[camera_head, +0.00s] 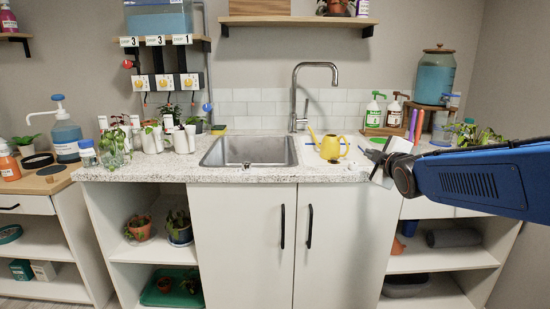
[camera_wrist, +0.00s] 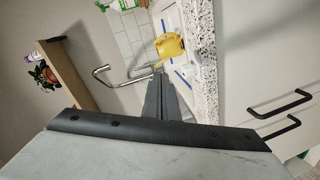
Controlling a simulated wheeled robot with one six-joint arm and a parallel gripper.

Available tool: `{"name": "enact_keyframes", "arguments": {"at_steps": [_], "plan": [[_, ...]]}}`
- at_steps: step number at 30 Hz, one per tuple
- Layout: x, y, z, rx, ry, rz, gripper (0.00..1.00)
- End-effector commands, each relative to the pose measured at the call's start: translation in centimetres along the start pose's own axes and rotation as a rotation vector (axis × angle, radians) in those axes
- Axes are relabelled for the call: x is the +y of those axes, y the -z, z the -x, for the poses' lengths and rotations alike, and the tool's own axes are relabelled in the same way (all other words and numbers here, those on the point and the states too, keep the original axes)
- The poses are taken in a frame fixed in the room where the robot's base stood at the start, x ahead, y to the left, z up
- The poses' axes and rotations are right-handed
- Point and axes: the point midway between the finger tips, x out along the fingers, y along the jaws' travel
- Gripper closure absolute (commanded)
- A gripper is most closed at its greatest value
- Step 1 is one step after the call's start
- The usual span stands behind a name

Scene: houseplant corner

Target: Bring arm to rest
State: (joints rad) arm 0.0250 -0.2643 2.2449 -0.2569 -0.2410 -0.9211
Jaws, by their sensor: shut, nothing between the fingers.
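My gripper (camera_head: 378,167) is in front of the right part of the counter in the head view, at the end of my blue arm that reaches in from the right. In the wrist view its fingers (camera_wrist: 160,82) are together with nothing between them. The yellow watering can (camera_head: 331,147) stands on the counter right of the sink, to the left of my gripper and apart from it. It also shows in the wrist view (camera_wrist: 170,46), beyond the fingertips.
The speckled counter (camera_head: 240,178) holds a sink (camera_head: 250,151) with a tall faucet (camera_head: 315,66). Potted plants and white cups stand at its left. Pump bottles (camera_head: 374,110) and a blue dispenser (camera_head: 436,78) stand at its right. Cabinet doors with black handles are below.

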Motion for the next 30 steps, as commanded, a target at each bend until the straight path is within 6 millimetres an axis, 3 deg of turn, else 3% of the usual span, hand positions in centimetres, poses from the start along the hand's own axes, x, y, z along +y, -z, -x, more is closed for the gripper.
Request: {"name": "enact_keyframes", "arguments": {"at_steps": [12, 21, 25, 30], "plan": [[-11.7, -6.2, 15.8, -0.384, 0.315, -0.578, 1.00], [-21.1, -8.7, 28.4, -0.712, 0.481, -0.940, 1.00], [-23.8, -9.2, 32.2, -0.816, 0.520, -1.031, 1.00], [-25.2, -9.4, 34.3, -0.880, 0.542, -1.079, 1.00]]}}
